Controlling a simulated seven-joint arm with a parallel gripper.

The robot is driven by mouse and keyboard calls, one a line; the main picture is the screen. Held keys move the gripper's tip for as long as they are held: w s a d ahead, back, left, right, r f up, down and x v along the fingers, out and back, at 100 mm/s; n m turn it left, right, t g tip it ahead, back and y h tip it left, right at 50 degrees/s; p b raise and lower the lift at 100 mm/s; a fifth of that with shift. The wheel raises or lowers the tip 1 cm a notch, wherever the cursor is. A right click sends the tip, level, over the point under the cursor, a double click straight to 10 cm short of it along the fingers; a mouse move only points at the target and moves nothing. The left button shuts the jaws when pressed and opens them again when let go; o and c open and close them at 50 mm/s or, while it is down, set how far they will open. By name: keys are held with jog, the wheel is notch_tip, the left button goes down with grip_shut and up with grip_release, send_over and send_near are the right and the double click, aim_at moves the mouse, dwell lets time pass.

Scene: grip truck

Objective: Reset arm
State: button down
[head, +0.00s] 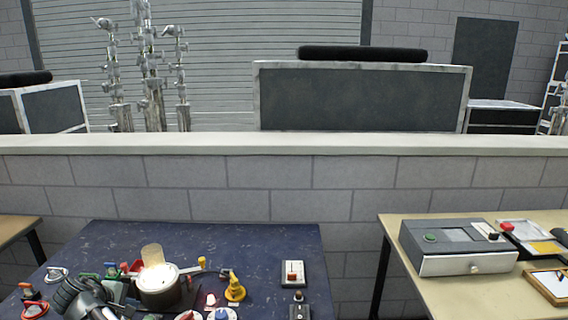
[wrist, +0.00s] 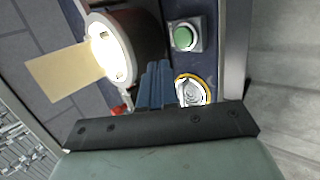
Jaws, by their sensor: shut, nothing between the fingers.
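My gripper shows in the wrist view (wrist: 157,68), with its dark blue fingers together and nothing between them. The fingers are over the dark blue table top, between a round lit metal pot-like fixture (wrist: 124,48) and a round yellow-rimmed part (wrist: 192,92). I cannot tell whether the fingers touch either one. In the head view, a dark grey and black jointed shape at the lower left of the table may be part of my arm; its fingertips cannot be made out there.
The dark blue table (head: 265,240) is crowded at its front left. It holds the lit fixture (head: 160,291), a yellow part (head: 235,288) and a red switch on a plate (head: 292,273). A grey box (head: 455,247) stands on the right table. The blue table's back is clear.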

jog(key=s+d+f+m+g+y, duration=0.2)
jog(key=s+d+f+m+g, duration=0.15)
jog(key=s+f, duration=0.5)
jog(key=s+d+f+m+g+h, duration=0.15)
jog(key=d+f+m+g, duration=0.3)
jog(key=d+f, duration=1.7)
jog(key=s+d+f+m+g, duration=0.2)
jog(key=s+d+f, duration=0.4)
jog(key=d, duration=0.5)
jog(key=s+d+f+m+g+y, duration=0.1)
jog(key=s+d+f+m, duration=0.3)
jog(key=d, duration=0.7)
jog(key=s+d+f+m+g, duration=0.3)
jog(key=s+d+f, duration=0.5)
jog(key=s+d, duration=0.3)
jog(key=shift+s+d+g, duration=0.3)
jog(key=shift+s+d, duration=0.05)
jog(key=shift+d, duration=0.2)
jog(key=shift+y, duration=0.25)
dwell(0.9)
